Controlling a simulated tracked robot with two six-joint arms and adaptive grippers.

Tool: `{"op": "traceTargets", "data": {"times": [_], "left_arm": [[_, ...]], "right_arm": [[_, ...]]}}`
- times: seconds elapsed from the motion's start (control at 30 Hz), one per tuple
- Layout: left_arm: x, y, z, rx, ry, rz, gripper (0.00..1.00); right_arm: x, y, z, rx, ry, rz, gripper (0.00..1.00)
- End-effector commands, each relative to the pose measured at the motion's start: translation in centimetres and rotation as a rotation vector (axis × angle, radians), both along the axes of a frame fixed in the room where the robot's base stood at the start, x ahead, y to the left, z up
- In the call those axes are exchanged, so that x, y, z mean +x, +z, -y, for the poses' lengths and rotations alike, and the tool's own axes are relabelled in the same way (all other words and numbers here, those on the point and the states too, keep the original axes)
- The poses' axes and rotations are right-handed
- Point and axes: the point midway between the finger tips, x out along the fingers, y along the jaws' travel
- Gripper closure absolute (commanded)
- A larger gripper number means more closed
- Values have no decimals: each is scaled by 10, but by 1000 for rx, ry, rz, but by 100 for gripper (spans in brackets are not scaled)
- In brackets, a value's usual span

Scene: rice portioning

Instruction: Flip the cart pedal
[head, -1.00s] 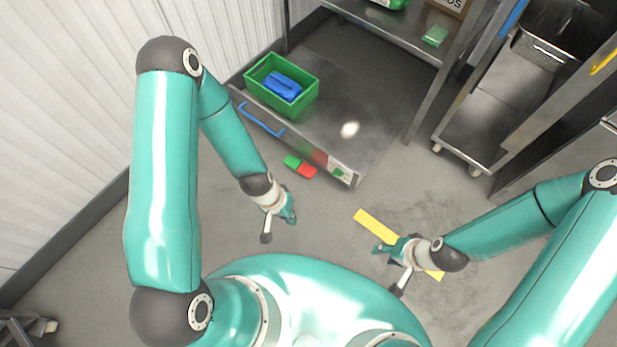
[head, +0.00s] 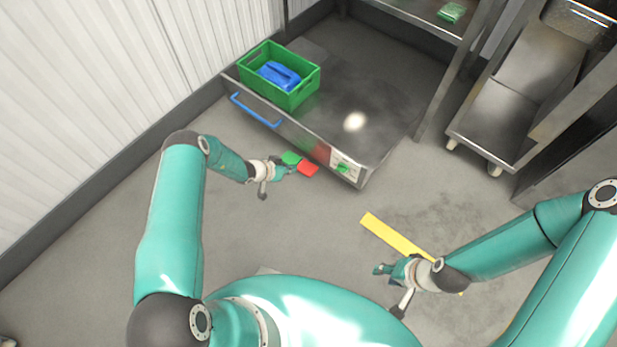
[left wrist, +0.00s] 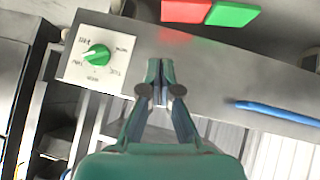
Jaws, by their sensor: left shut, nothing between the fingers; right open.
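The cart pedal shows as a green half (head: 291,158) and a red half (head: 308,169) below the front edge of the steel cart (head: 375,135). In the left wrist view its red half (left wrist: 187,10) and green half (left wrist: 233,13) sit at the top edge, partly cut off. My left gripper (head: 287,171) is shut and empty, close beside the green half in the head view; I cannot tell whether they touch. The left wrist view shows its closed fingers (left wrist: 160,72) in front of the cart's front panel. My right gripper (head: 382,269) is open and empty above the floor.
A green crate (head: 253,92) with a blue item (head: 279,75) stands on the cart. The cart has a blue handle (head: 256,112) and a green dial (left wrist: 97,53). A yellow strip (head: 388,233) lies on the floor near my right gripper. Steel racks stand at the right.

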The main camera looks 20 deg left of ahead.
Motion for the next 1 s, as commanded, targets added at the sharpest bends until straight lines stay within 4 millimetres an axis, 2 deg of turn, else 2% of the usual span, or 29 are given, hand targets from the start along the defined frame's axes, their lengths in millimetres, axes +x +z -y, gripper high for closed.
{"op": "traceTargets", "data": {"times": [0.37,0.57,0.67,1.0], "left_arm": [[3,-1,-3,9,1,14,100],[9,-11,2,10,-1,15,100],[17,-22,7,9,-1,14,100],[55,-68,30,10,-1,15,100]], "right_arm": [[0,-1,0,0,0,0,59],[0,-10,0,0,0,0,59],[0,-20,0,0,0,0,59],[0,-72,0,0,0,0,59]]}}
